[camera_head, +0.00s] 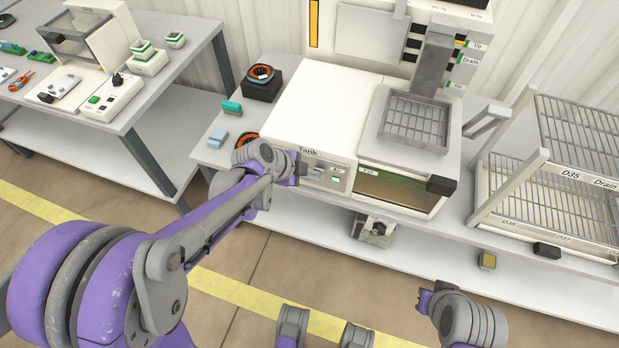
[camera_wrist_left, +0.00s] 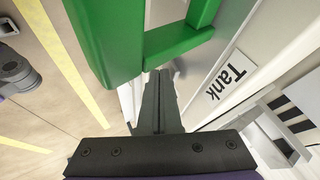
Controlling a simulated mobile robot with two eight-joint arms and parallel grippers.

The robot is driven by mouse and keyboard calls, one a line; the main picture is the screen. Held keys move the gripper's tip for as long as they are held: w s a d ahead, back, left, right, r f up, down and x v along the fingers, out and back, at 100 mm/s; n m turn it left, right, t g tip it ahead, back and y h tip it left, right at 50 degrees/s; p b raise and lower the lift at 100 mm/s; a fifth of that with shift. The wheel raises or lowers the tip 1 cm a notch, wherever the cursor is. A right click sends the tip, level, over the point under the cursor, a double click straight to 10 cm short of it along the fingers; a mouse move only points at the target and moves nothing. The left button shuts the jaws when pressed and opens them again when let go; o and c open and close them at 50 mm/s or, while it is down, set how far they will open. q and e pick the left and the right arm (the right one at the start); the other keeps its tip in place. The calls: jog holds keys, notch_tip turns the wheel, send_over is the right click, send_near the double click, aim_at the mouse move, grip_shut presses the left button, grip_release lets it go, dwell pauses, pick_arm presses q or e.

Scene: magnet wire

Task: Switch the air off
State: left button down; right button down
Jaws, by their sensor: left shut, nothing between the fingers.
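The tank's pale front panel (camera_head: 325,174) carries a small "Air" label and a small green mark. My left gripper (camera_head: 298,168) is at the left end of this panel, below the "Tank" label, and hides part of it. In the left wrist view its dark fingers (camera_wrist_left: 158,100) are shut with nothing between them. A large green frame-like part (camera_wrist_left: 110,40) fills the upper left there, close to the fingers; I cannot tell if they touch. The "Tank" label (camera_wrist_left: 228,73) shows to their right. The air switch's position cannot be made out. My right gripper's fingers do not show.
Right of the panel is a glass-fronted bath (camera_head: 400,190) with a grey basket (camera_head: 415,122) above it. Wire racks (camera_head: 575,130) stand at the right. Orange-ringed spools (camera_head: 262,80) and small blocks lie left of the tank. Floor in front of the bench is open.

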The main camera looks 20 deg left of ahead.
pick_arm(q)
jog(key=shift+w+r+g+p, duration=0.2)
jog(key=shift+w+g+p, duration=0.15)
jog(key=shift+w+g, duration=0.05)
jog(key=shift+r+p, duration=0.65)
jog(key=shift+r, duration=0.15)
